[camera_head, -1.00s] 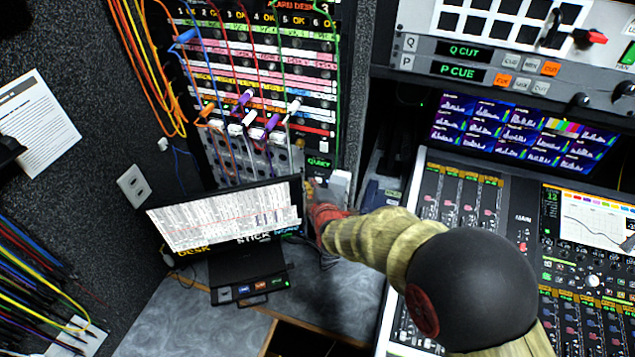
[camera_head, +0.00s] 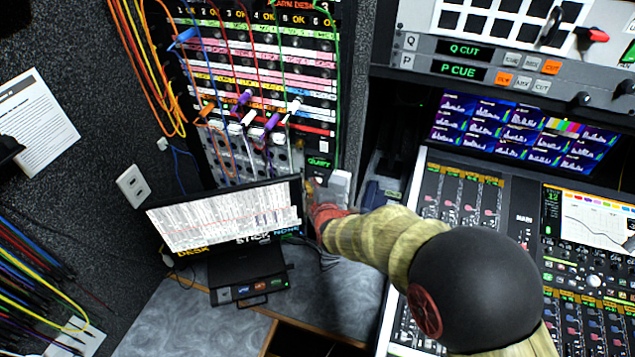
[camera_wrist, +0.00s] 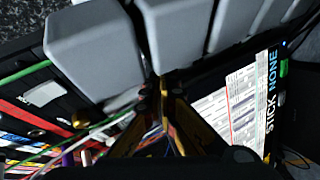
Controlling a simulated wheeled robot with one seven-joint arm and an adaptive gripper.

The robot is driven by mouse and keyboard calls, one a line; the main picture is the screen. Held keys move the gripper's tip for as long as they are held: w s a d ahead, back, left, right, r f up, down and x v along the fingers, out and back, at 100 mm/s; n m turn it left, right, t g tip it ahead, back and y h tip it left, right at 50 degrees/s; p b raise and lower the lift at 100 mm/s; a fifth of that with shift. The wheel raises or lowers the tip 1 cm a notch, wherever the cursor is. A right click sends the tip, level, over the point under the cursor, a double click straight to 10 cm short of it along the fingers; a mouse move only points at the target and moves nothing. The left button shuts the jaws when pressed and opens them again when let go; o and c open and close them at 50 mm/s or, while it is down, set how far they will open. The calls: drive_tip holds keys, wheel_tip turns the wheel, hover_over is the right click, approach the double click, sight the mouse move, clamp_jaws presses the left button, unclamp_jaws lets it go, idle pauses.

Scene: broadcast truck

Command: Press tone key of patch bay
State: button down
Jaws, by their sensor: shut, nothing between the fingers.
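The patch bay (camera_head: 263,95) stands upright at the left centre, with coloured label strips, plugged cords and a row of grey keys near its bottom. A green-lettered display (camera_head: 318,162) sits at its lower right corner. My gripper (camera_head: 309,188) is just below that display, close to the bay's lower right edge. In the wrist view my gripper's dark and gold fingers (camera_wrist: 163,100) are together, with nothing visible between them. Large pale grey blocks (camera_wrist: 100,45) lie right by the fingertips; contact cannot be told. I cannot read which key is the tone key.
A monitor (camera_head: 225,218) stands below the bay, close to my gripper, with a small button box (camera_head: 250,288) before it. A mixing console (camera_head: 470,200) fills the right side. Cords hang at the left. The grey desk (camera_head: 180,325) is clear in front.

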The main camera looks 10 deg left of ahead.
drive_tip(key=shift+s, duration=0.1)
drive_tip(key=s, duration=0.2)
drive_tip(key=s+p, duration=0.1)
drive_tip(key=s, duration=0.3)
drive_tip(key=shift+a, duration=0.25)
idle(0.6)
